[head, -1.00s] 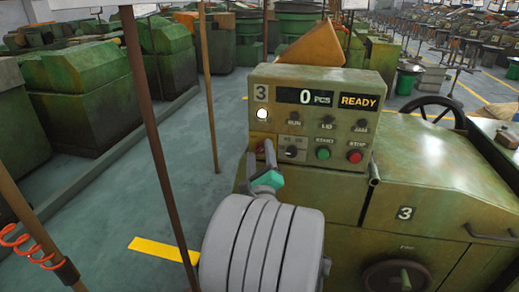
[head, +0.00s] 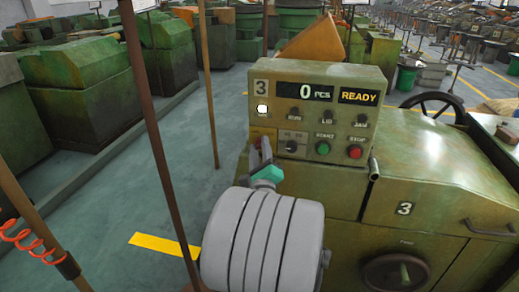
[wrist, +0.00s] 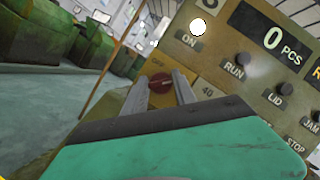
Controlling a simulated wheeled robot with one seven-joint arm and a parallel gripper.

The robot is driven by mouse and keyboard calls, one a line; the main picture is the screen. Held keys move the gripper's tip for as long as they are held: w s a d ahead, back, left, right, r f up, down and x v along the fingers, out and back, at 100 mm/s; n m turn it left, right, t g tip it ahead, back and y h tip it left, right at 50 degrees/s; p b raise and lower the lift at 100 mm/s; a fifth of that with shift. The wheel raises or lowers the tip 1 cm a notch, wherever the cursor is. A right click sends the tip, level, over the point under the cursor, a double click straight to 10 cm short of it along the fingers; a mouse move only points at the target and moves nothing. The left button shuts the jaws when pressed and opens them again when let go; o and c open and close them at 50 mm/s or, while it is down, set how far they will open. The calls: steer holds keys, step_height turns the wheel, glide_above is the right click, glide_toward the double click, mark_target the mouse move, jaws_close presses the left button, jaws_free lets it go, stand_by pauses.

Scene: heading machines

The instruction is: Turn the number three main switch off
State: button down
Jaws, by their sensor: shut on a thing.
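Machine three's olive control panel (head: 330,75) carries a "3" label, a display reading 0 PCS and READY, and a lit white lamp (head: 262,109). In the wrist view the lamp (wrist: 198,27) sits above the ON label. The red main switch knob (wrist: 160,82) is on a yellowish plate at the panel's lower left. My gripper (wrist: 166,88) has its two grey fingers on either side of the knob, shut on it. In the head view my gripper (head: 261,152) reaches the panel's lower left corner and mostly hides the knob. The knob's exact angle is hard to tell.
Beside the knob are a small selector (head: 290,146), a green START button (head: 322,149) and a red STOP button (head: 355,152). A brown pole (head: 150,130) stands left of my arm. Open floor lies to the left.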

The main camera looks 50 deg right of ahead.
steer(key=shift+n, duration=0.4)
steer(key=n+y, duration=0.2)
steer(key=n, duration=0.2)
steer(key=shift+r, duration=0.1)
steer(key=n, duration=0.2)
steer(key=n+y+p, duration=0.1)
steer(key=n, duration=0.2)
steer(key=shift+r+g+y, duration=0.1)
steer(key=shift+g+y, duration=0.2)
steer(key=n+g, duration=0.1)
steer(key=n, duration=0.2)
steer(key=shift+n+g+y, duration=0.3)
steer(key=shift+n+y, duration=0.1)
steer(key=shift+n+g, duration=0.9)
steer(key=shift+n, duration=0.8)
steer(key=c, duration=1)
jaws_free()
